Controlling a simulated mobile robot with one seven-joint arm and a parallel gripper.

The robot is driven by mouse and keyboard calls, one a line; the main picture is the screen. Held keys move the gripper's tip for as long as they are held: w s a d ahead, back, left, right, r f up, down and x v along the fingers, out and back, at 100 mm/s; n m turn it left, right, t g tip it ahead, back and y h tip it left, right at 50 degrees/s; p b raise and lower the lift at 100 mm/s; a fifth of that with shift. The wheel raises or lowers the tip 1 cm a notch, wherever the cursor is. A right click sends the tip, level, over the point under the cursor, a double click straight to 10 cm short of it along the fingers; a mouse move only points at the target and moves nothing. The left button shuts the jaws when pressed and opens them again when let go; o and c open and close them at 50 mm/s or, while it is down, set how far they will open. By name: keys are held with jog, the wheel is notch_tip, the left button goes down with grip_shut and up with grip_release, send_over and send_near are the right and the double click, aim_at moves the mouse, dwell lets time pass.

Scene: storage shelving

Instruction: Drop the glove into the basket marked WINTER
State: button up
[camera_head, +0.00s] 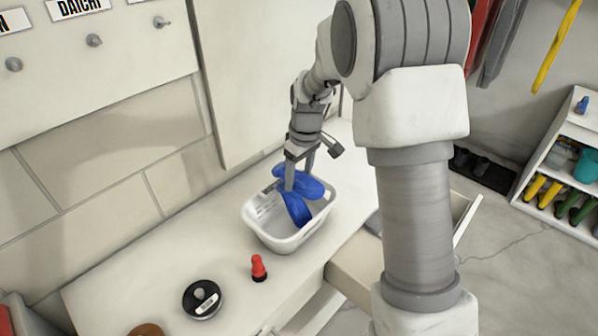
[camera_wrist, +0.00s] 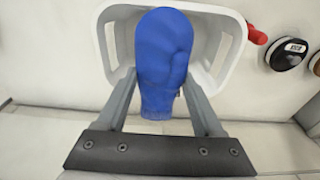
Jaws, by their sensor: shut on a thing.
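The blue glove (camera_wrist: 165,50), shaped like a mitten, is held between the two fingers of my gripper (camera_wrist: 160,85). In the head view my gripper (camera_head: 298,178) points down over a white basket (camera_head: 276,243) on the counter. The glove (camera_head: 294,208) hangs within the basket's outline, its lower part below the rim; I cannot tell whether it touches the bottom. The basket also shows behind the glove in the wrist view (camera_wrist: 232,52). No WINTER mark is readable on the basket in either view.
A red-topped bottle-like item (camera_head: 259,268) and a black round tin (camera_head: 202,299) stand on the counter (camera_head: 130,285) in front of the basket. A wall cabinet (camera_head: 245,75) rises close behind. A shoe shelf (camera_head: 530,165) stands at the far right.

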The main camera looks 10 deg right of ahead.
aim_at(305, 180)
jog(key=shift+f, duration=0.4)
jog(key=o, duration=1.4)
notch_tip(305, 180, up, 17)
jog(key=s+d+p, duration=0.1)
jog(key=shift+s+d+r, duration=0.15)
jog(key=shift+s+r, duration=0.05)
jog(key=shift+s, duration=0.1)
